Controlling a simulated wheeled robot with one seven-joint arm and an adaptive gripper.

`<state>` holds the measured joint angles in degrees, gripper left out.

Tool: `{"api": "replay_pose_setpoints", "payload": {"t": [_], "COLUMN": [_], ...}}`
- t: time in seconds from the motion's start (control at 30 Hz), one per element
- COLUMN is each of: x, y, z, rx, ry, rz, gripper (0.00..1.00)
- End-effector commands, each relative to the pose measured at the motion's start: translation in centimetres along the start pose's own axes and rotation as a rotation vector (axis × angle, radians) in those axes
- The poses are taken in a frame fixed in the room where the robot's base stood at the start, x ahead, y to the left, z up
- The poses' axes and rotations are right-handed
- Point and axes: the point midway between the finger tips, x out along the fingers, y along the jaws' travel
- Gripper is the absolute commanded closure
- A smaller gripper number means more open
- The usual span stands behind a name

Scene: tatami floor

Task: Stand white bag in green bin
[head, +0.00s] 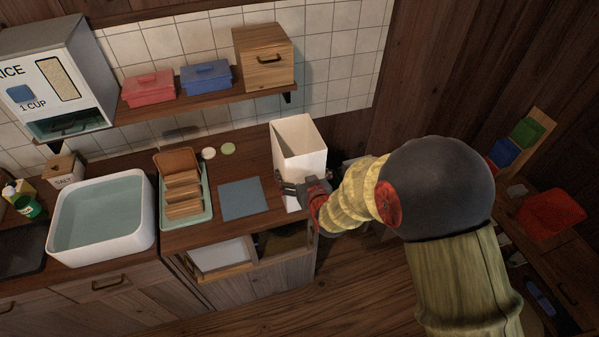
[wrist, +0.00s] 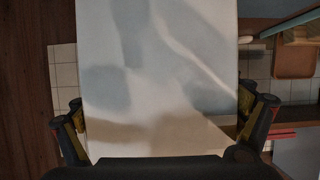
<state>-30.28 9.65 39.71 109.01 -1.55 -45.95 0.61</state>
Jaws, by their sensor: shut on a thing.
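The white bag (head: 300,150), an open-topped upright box shape, is at the right end of the counter. My gripper (head: 290,190) is shut on its lower part; whether its base touches the counter is unclear. In the wrist view the bag's pale face (wrist: 160,80) fills the middle, with my gripper's fingers (wrist: 165,130) on both sides of it. The green bin (head: 528,131) is small and sits at the top of a wooden rack at the far right, apart from my gripper.
A blue bin (head: 504,152) sits below the green one, and a red tray (head: 552,213) lies nearer on the right-hand bench. On the counter are a blue-grey mat (head: 240,199), a tray of wooden pieces (head: 206,212) and a white basin (head: 145,243). A shelf (head: 210,98) hangs above.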

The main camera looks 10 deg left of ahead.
Motion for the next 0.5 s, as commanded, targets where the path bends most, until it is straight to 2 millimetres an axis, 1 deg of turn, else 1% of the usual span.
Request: {"api": "replay_pose_setpoints", "payload": {"t": [0.13, 0.17, 0.2, 0.27, 0.5], "x": [0.14, 0.14, 0.10, 0.09, 0.09], "y": [0.00, 0.00, 0.00, 0.00, 0.00], "z": [0.35, 0.38, 0.31, 0.28, 0.27], "rx": [0.000, 0.000, 0.000, 0.000, 0.000], "ry": [0.000, -0.001, -0.001, -0.001, -0.001], "rz": [0.000, 0.000, 0.000, 0.000, 0.000], "gripper": [0.31, 0.06, 0.03, 0.00, 0.00]}}
